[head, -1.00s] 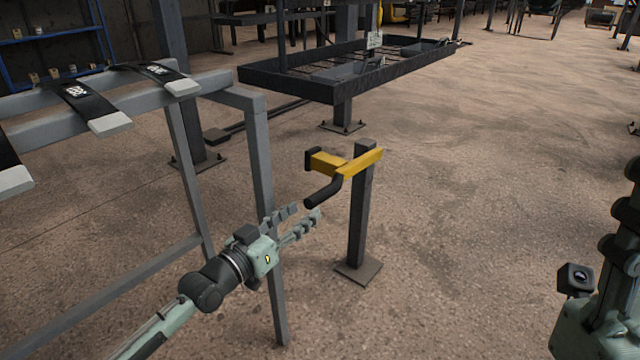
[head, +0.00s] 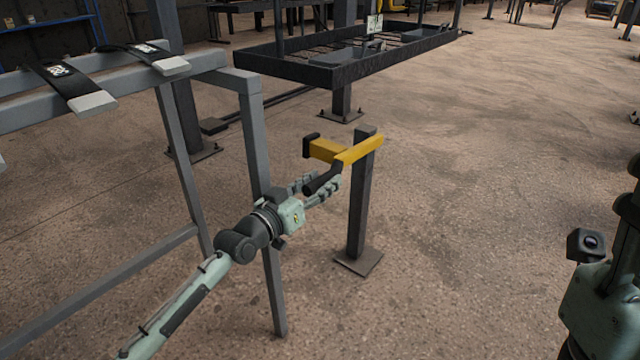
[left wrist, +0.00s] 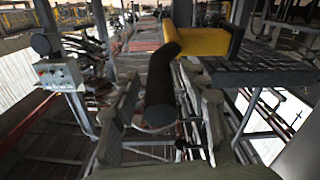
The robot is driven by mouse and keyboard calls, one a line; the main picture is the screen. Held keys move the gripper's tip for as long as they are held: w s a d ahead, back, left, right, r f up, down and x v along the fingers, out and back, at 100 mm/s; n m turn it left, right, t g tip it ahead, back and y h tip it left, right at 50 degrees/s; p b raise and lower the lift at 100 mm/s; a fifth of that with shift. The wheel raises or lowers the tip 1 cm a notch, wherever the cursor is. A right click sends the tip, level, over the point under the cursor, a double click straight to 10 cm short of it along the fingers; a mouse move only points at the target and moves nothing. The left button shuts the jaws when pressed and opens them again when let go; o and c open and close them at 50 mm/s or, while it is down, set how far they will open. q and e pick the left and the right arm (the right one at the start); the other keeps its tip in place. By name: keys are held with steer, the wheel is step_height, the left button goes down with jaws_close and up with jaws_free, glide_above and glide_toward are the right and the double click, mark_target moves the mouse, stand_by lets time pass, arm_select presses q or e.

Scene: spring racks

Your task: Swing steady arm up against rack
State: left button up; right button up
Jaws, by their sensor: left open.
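The steady arm is a yellow bar (head: 360,149) on top of a dark post (head: 361,205), with a black grip (head: 322,183) angled down toward me and a black-capped yellow stub (head: 321,148) to the left. My left gripper (head: 328,186) is open with its fingers at the black grip. In the left wrist view the black grip (left wrist: 161,90) lies between the two open fingers, and the yellow bar (left wrist: 205,41) is behind it. I cannot tell whether the fingers touch it. My right arm shows at the right edge; its fingers are out of view.
A grey rack frame (head: 254,130) stands close on the left, with black straps (head: 65,85) over its top rail. A dark tray rack (head: 350,66) hangs behind the post on a bolted column. The floor to the right of the post is clear.

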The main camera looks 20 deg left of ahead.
arm_select(q)
steer(key=shift+c, duration=0.3)
jaws_close()
steer(key=shift+r, duration=0.1)
